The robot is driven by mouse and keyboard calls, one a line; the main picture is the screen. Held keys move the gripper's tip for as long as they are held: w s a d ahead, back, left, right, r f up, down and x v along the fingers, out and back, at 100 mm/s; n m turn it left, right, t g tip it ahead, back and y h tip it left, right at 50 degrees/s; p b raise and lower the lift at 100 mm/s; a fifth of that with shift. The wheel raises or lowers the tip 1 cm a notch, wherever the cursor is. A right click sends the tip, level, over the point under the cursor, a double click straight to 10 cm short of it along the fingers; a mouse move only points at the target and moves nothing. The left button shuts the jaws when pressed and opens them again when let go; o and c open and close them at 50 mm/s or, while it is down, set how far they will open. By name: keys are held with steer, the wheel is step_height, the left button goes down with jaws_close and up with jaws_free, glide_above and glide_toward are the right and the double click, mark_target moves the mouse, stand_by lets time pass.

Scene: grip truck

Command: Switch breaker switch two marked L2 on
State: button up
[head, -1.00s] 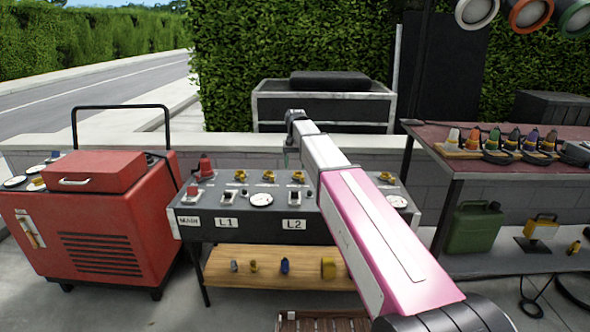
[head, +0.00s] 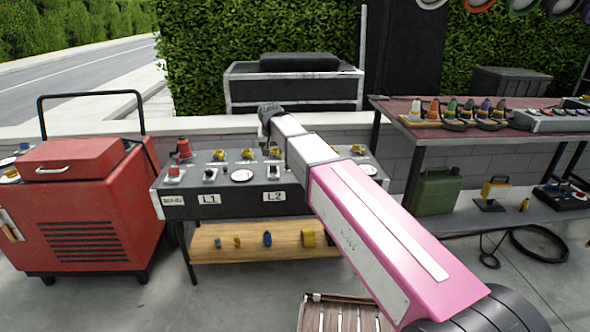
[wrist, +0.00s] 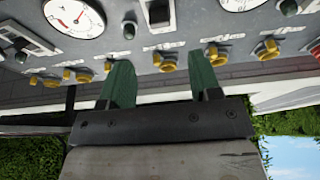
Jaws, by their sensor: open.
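The breaker panel (head: 230,200) is a dark box on a stand, with labels L1 (head: 208,199) and L2 (head: 275,196) on its front. The L2 switch (head: 273,171) stands on top, above its label; its position is too small to tell. My gripper (wrist: 160,75) is open and empty, with green fingers pointing toward the panel top. A dark switch (wrist: 158,12) lies ahead between the finger lines, cut by the top edge of the wrist view. I cannot tell from that view which switch it is. In the head view my fingers are hard to make out.
Several yellow knobs (wrist: 168,63) line the panel's back edge near my fingers, and a round gauge (wrist: 75,17) lies left. A red generator (head: 85,210) stands left of the panel. A table with coloured plugs (head: 450,108) stands right. A wooden crate (head: 340,312) is in front.

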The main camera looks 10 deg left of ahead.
mark_target(273, 169)
steer(key=x, duration=1)
steer(key=shift+w+f, duration=0.15)
